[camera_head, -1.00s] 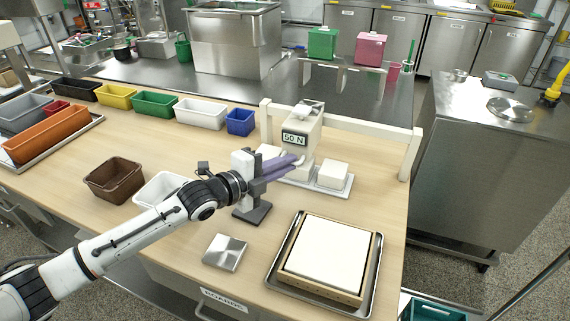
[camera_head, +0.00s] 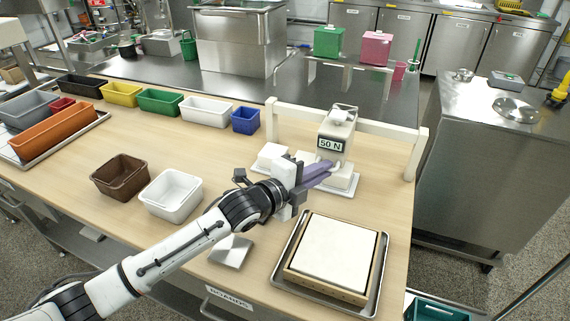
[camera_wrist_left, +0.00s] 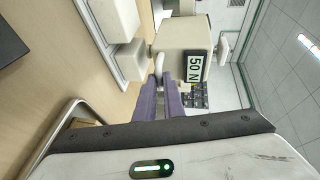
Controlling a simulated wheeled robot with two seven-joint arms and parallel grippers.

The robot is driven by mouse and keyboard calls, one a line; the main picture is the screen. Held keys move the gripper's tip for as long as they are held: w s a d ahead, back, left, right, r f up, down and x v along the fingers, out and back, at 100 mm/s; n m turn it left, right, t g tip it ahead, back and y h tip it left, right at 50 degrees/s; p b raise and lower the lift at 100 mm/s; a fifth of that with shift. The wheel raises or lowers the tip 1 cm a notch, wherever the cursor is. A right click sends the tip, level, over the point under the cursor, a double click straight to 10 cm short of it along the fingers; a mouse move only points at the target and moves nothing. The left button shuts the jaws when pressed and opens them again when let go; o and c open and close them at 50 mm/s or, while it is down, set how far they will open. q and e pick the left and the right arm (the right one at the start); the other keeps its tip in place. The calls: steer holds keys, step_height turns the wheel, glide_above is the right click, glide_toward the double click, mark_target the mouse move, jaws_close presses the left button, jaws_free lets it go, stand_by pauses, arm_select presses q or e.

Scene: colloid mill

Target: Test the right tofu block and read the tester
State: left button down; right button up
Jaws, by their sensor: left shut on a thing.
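The white tester (camera_head: 337,128), with a panel marked "50 N", is held upright by my left gripper (camera_head: 325,169), whose purple fingers are shut on its handle. The tester also shows in the left wrist view (camera_wrist_left: 183,36), with the fingers (camera_wrist_left: 160,97) at its handle. The right tofu block (camera_head: 342,178), white, sits on a white plate below and in front of the tester. I cannot tell whether the tester touches it. The left tofu block (camera_head: 272,154) sits on its plate to the left. My right gripper is out of view.
A white rail (camera_head: 375,131) stands behind the blocks. A steel tray (camera_head: 374,300) with a framed white slab (camera_head: 335,250) lies in front. A small steel plate (camera_head: 230,251), a white bin (camera_head: 171,194) and a brown bin (camera_head: 121,177) are to the left. Coloured bins line the back.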

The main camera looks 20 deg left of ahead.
arm_select(q)
steer(key=shift+s+d+f, duration=0.1)
steer(key=shift+s+d, duration=0.05)
steer(key=shift+d, duration=0.9)
steer(key=c, duration=1.9)
jaws_free()
steer(key=shift+o, duration=0.2)
steer(key=shift+s+a, duration=0.1)
steer(key=shift+a, duration=0.05)
steer(key=v, duration=1)
